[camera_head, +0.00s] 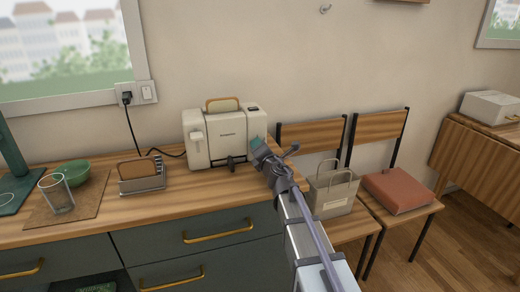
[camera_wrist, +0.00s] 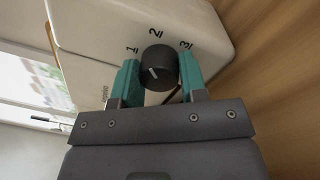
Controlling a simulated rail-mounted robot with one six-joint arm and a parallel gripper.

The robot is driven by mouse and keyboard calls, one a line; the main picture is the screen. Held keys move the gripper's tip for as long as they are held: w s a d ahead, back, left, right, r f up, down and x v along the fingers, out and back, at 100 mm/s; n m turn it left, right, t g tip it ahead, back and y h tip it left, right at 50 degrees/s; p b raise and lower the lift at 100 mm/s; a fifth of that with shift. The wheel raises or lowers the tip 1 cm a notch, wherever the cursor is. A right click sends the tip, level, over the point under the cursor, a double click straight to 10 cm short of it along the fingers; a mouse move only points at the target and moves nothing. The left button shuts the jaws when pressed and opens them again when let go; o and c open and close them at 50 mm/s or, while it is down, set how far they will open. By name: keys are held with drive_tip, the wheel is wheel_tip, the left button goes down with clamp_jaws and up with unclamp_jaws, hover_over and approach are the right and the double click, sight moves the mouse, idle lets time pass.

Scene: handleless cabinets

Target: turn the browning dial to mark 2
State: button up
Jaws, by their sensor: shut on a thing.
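The cream toaster (camera_head: 198,150) stands on the wooden counter with a slice of bread (camera_head: 222,105) in its top. Its black browning dial (camera_wrist: 158,63) shows in the wrist view, with marks 1, 2 and 3 printed around it. The white pointer line on the dial slants up and left, roughly toward mark 1. My gripper (camera_wrist: 159,80) has its teal fingers on either side of the dial and is shut on it. In the head view my gripper (camera_head: 257,147) is at the toaster's right side and the dial is hidden.
A metal rack (camera_head: 142,184) with bread stands left of the toaster. A green bowl (camera_head: 75,173) and a glass (camera_head: 56,192) are further left. A black cord (camera_head: 134,135) runs from the wall outlet toward the toaster. Chairs with a bag (camera_head: 333,192) and red box (camera_head: 398,190) stand right.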

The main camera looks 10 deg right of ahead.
drive_tip(key=shift+m, duration=1.3)
drive_tip(key=o, duration=0.9)
drive_tip(key=shift+o, duration=0.2)
drive_tip(key=s, duration=0.3)
drive_tip(key=s+d, duration=0.1)
drive_tip(key=s, duration=0.7)
drive_tip(key=shift+d+f, duration=0.2)
drive_tip(key=shift+f, duration=0.05)
drive_tip(key=shift+w, duration=0.15)
